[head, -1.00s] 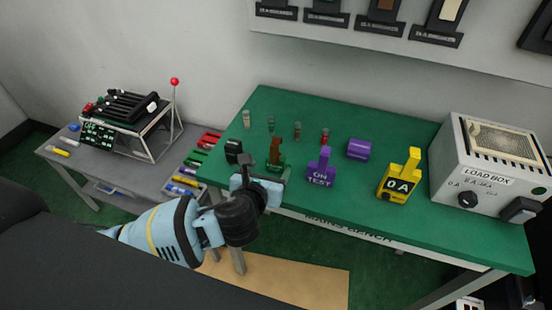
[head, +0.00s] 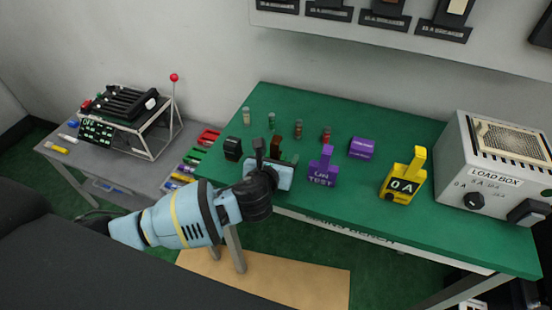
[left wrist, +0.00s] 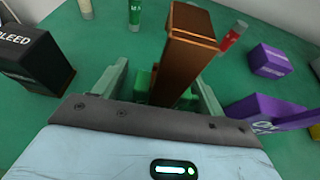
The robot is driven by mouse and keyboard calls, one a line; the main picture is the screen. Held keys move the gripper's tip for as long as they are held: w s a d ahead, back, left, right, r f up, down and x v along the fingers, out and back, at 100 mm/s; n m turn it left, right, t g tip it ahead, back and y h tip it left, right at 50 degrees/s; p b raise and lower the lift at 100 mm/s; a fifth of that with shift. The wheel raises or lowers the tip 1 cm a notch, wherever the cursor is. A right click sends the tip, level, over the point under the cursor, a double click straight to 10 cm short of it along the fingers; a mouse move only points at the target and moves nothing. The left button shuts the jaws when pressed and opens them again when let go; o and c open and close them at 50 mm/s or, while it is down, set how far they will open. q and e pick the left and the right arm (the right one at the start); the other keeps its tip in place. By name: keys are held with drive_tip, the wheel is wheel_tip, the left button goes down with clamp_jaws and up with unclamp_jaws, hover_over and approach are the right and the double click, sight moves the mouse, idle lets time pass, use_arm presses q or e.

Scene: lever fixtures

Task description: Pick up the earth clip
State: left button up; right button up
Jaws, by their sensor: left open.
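The earth clip appears to be the upright brown piece (head: 277,146) with a green base at the near left of the green bench; no label on it is readable now. In the left wrist view the brown piece (left wrist: 187,50) stands up between my fingers, with green parts of its base showing low down. My left gripper (head: 274,160) is open, with one finger on each side of the piece, and it also shows in the left wrist view (left wrist: 160,88). Contact cannot be told. The gripper hides most of the base in the head view. My right gripper is out of view.
A black block marked BLEED (left wrist: 35,60) stands close on the left, and a purple ON TEST piece (head: 322,170) on the right. Small vials (head: 298,129) stand behind. A purple block (head: 361,148), yellow 0 A piece (head: 403,180) and load box (head: 490,170) are farther right.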

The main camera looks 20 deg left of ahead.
sight(275, 152)
use_arm(q)
drive_tip(key=c, duration=1.1)
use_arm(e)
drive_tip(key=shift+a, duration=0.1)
use_arm(q)
drive_tip(key=shift+o, duration=0.2)
drive_tip(key=shift+r, duration=0.1)
